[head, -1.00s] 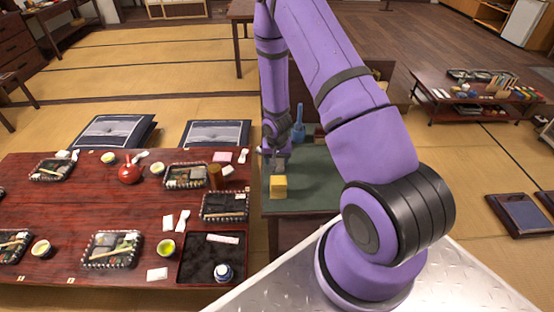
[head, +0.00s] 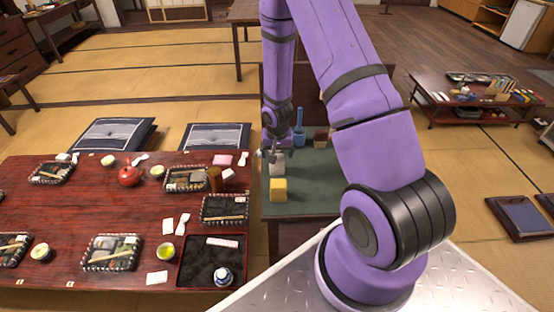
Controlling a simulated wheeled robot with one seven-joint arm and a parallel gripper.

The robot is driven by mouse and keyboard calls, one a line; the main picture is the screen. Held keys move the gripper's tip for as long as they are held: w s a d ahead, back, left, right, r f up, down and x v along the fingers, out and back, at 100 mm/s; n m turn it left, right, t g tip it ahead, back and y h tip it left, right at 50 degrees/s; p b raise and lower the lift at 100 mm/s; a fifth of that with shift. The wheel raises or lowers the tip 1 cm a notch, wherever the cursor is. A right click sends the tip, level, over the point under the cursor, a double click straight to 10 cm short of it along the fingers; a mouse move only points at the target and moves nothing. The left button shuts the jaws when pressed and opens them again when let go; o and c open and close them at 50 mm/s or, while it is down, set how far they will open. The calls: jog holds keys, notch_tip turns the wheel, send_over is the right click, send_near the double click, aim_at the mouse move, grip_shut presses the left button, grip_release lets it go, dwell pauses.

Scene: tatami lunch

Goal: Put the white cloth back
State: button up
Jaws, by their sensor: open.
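A small folded whitish block that looks like the white cloth (head: 277,169) sits on the green-topped side table (head: 312,180), just behind a yellow block or folded cloth (head: 278,189). My gripper (head: 270,156) is open, just above and behind the white cloth. Its fingers are small and partly dark in the head view, so I cannot tell whether they touch it.
A blue bottle-like item (head: 299,130) and a small dark box (head: 321,138) stand at the back of the side table. The side table's right part is clear.

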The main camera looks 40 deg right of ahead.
jog(key=s+a+r+n+t, duration=0.1)
jog(key=s+a+r, duration=0.1)
jog(key=r, duration=0.8)
jog(key=s+a+r+n, duration=0.1)
jog(key=s+a+r, duration=0.1)
jog(key=r, duration=0.8)
jog(key=s+a+r+n+t, duration=0.1)
jog(key=s+a+r, duration=0.1)
jog(key=r, duration=0.9)
jog(key=s+a+r+n+t, duration=0.1)
jog(key=s+a+r+n, duration=0.1)
jog(key=s+r, duration=0.5)
jog(key=s+a+r+n+t, duration=0.1)
jog(key=s+a+r, duration=0.3)
jog(key=s, duration=0.8)
notch_tip(320, 180, up, 3)
jog(key=shift+s+a+f+n+y, duration=0.15)
jog(key=shift+s+a+n+y, duration=0.2)
jog(key=shift+s+n+y, duration=0.05)
